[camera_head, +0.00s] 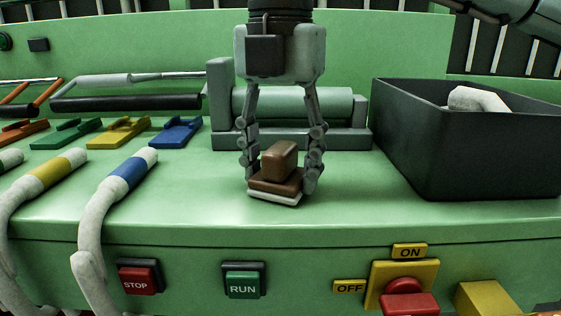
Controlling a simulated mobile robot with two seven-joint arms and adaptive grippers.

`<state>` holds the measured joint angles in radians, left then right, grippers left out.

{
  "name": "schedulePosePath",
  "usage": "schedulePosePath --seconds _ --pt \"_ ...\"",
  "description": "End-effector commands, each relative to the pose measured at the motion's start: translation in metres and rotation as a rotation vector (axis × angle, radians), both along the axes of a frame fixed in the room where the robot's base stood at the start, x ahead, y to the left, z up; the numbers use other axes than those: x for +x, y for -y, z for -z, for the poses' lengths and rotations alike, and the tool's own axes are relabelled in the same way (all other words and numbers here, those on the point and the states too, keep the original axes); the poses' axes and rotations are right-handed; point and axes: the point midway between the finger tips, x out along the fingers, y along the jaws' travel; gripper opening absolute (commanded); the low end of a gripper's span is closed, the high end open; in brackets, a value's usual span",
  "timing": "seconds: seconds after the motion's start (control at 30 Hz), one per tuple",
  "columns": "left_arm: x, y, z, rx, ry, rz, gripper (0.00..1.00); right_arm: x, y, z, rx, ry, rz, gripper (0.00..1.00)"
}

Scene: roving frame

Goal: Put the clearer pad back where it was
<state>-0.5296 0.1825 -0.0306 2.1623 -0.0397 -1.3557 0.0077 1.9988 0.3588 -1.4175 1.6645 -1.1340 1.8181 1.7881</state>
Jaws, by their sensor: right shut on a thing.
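The clearer pad (279,162) is a brown block with a raised brown grip on top and a pale layer underneath. My right gripper (281,180) points down and is shut on it, one finger on each side. The pad is at the green bench top, in front of the grey roller unit; whether its underside touches the bench I cannot tell. My left gripper does not show.
A grey-green roller (335,105) in a grey frame stands behind the pad. A black open bin (450,155) with a white item stands right. Coloured clips (177,132) and white hoses (95,215) lie left. STOP (138,281) and RUN (243,285) buttons and a yellow-red switch (404,285) are on the front.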

Motion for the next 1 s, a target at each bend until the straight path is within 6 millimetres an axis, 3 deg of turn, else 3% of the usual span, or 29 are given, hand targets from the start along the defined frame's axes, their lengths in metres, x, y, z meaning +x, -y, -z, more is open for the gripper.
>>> schedulePosePath --seconds 0.13,0.17,0.3,0.73,0.8,1.0 --pt "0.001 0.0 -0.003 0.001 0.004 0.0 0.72 0.0 0.0 0.003 0.0 0.0 0.0 0.3" --pt "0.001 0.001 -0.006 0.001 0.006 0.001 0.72 0.0 0.0 0.002 0.0 0.0 0.0 0.55" --pt "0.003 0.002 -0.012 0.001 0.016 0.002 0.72 0.0 0.0 0.002 0.0 0.0 0.0 0.73" --pt "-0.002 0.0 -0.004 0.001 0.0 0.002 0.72 0.0 0.0 -0.004 0.0 0.0 0.0 0.74" --pt "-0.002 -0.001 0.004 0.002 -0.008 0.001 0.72 0.0 0.0 -0.014 0.0 0.002 0.001 0.74" --pt "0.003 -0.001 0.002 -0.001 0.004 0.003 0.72 0.0 -0.001 -0.058 -0.001 0.002 0.0 0.74"
